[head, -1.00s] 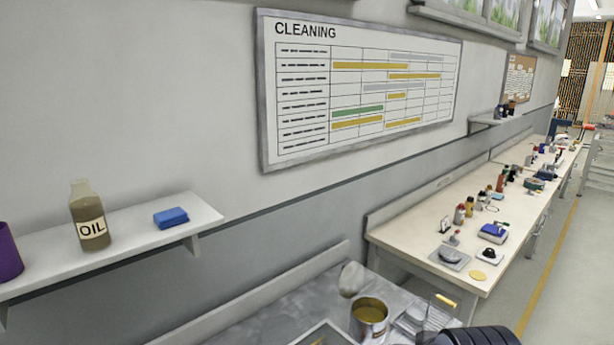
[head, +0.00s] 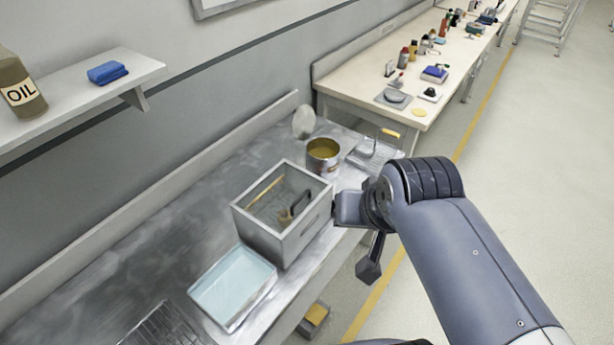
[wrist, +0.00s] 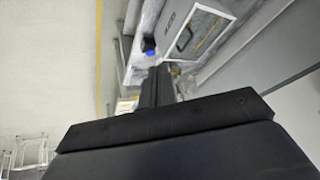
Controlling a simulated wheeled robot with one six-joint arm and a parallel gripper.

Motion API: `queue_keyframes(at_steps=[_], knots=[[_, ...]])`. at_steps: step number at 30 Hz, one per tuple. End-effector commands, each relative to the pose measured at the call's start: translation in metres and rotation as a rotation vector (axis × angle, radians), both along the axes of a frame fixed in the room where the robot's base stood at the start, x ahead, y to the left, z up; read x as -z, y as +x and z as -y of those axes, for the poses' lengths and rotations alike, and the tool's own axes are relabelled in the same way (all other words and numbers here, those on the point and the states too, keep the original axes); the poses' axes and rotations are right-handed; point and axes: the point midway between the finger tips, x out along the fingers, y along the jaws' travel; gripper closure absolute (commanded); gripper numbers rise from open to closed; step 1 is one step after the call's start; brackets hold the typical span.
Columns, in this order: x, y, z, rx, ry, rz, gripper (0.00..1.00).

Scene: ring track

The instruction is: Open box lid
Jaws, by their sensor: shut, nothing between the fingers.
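A grey rectangular box (head: 290,240) stands on the metal bench. Its top looks open in the head view, with a wooden-handled item and a dark brush-like item visible inside; no raised lid can be made out. My gripper (head: 340,208) is at the right side of the box, close to its wall. I cannot tell whether it touches. In the wrist view my dark gripper fingers (wrist: 157,85) are together and empty. A box with a pale frame (wrist: 190,40) shows beyond them.
A light blue tray (head: 228,312) lies in front of the box. A shelf (head: 85,98) holds an oil bottle (head: 18,85) and a blue block (head: 107,72). The floor at right is open.

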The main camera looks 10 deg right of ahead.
Motion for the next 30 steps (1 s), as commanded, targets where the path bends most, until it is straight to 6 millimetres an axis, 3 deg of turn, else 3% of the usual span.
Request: queue_keyframes(at_steps=[1,6,13,18,23,30], knots=[[0.025,0.001,-0.004,0.03,0.055,-0.058,1.0],[0.092,0.001,-0.03,0.171,0.338,-0.301,1.0],[0.153,0.017,-0.066,0.384,0.777,-0.601,1.0],[0.184,0.045,-0.078,0.544,1.125,-0.769,1.0],[0.209,0.084,-0.069,0.687,1.474,-0.878,1.0],[0.252,0.144,-0.016,0.867,2.0,-0.915,1.0]])
